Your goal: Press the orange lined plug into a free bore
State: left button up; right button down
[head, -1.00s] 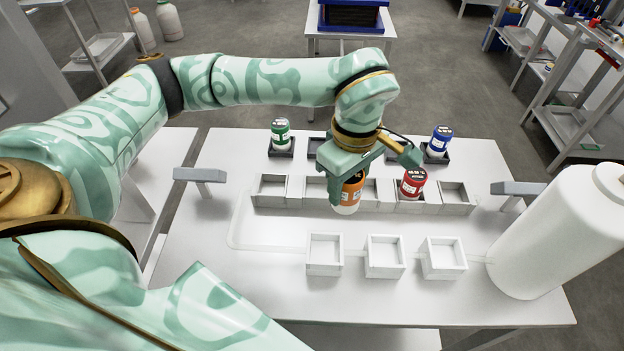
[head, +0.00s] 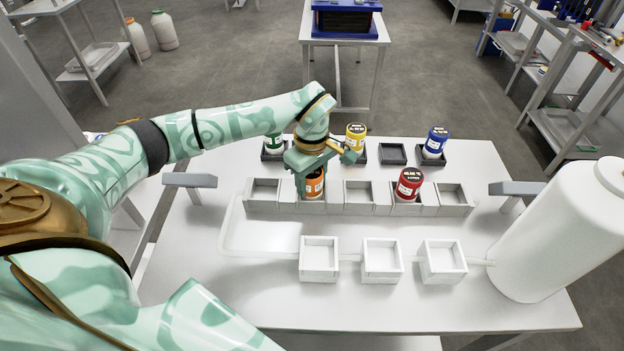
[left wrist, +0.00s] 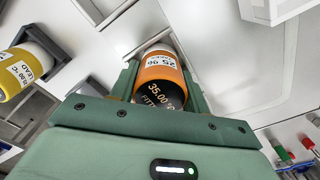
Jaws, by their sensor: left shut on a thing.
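The orange lined plug (head: 314,183), with a dark lettered top, is held between the fingers of my left gripper (head: 311,176). It is at the second bore from the left in the grey row (head: 334,210); how deep it sits is hidden. The left wrist view shows the orange plug (left wrist: 160,72) between both fingers. A red plug (head: 409,184) stands in the fourth bore. The first bore (head: 264,190), third bore (head: 358,192) and fifth bore (head: 453,194) look empty. My right gripper is not in view.
Behind the row stand a green plug (head: 274,146), a yellow plug (head: 355,137) and a blue plug (head: 434,142) on dark holders, with one empty holder (head: 393,154). Three white open boxes (head: 382,261) stand in front. A large white cylinder (head: 556,235) stands at right.

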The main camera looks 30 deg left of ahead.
pick_arm(q)
jog(key=shift+f, duration=0.1)
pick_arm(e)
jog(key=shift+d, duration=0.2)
pick_arm(q)
jog(key=o, duration=0.9)
jog(key=shift+o, duration=1)
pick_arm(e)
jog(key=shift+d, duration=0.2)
pick_arm(q)
notch_tip(320, 180, up, 11)
jog(key=shift+r+p, duration=0.15)
jog(key=shift+p, duration=0.9)
jog(key=shift+r, duration=0.5)
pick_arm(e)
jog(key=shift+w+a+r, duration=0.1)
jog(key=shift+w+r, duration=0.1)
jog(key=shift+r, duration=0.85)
